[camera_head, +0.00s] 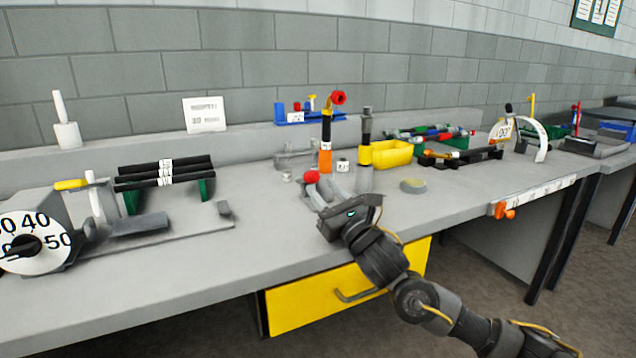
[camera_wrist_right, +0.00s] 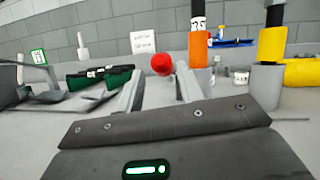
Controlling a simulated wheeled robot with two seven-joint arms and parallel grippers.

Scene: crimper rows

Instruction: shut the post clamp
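Two upright posts stand on the bench. Which part is the post clamp's body I cannot tell. A red ball knob (camera_head: 311,177) sits low at the left post's foot; its stem is hidden. My right gripper (camera_head: 318,190) is open at this ball. In the right wrist view the ball (camera_wrist_right: 161,64) shows between the spread fingertips, contact unclear. My left gripper is out of view.
A yellow bin (camera_head: 388,153) stands right of the posts. A dial device (camera_head: 35,243) and black rods (camera_head: 165,172) on green supports are at left. A yellow drawer (camera_head: 325,301) is below.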

